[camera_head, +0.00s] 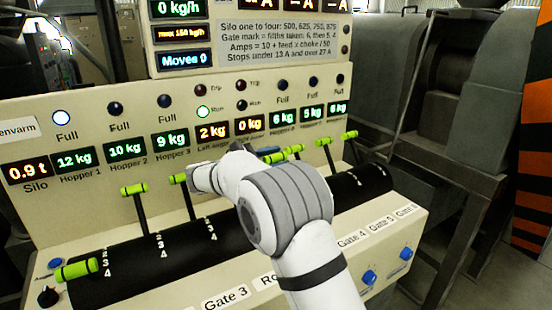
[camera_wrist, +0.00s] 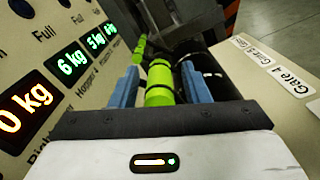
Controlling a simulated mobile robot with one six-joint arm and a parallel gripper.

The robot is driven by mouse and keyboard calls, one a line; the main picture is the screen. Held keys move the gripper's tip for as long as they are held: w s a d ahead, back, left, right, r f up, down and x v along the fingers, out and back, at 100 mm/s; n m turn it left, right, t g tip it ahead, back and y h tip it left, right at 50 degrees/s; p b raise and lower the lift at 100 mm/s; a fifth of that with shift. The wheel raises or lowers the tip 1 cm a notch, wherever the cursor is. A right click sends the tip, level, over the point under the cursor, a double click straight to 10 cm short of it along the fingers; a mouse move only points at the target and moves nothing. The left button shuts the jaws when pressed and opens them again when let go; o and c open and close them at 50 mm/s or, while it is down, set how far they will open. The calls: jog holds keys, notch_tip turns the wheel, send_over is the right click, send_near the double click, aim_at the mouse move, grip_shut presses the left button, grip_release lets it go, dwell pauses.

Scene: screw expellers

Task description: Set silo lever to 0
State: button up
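The control panel carries a row of levers with green grips. The leftmost lever (camera_head: 76,270) lies tipped far toward the front, beside the low end of the black scale drum; it is probably the silo lever, but its label does not show. My gripper (camera_wrist: 160,78) is around a different green grip (camera_wrist: 160,84) in the wrist view, one blue finger on each side. A narrow gap shows between the left finger and that grip, so the fingers look open. In the head view my white arm hides most of the gripper, leaving a blue finger (camera_head: 268,150) visible.
Two upright levers (camera_head: 134,188) and (camera_head: 180,178) stand between the leftmost lever and my arm. More green grips (camera_head: 323,141) stand to the right. Displays read 0.9 t for the silo (camera_head: 29,171) and 12 kg for Hopper 1 (camera_head: 74,159). Blue knobs (camera_head: 369,277) sit on the front face.

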jog(key=v, duration=0.7)
jog(key=shift+s+a, duration=0.25)
jog(key=shift+a, duration=0.1)
jog(key=shift+c, duration=0.3)
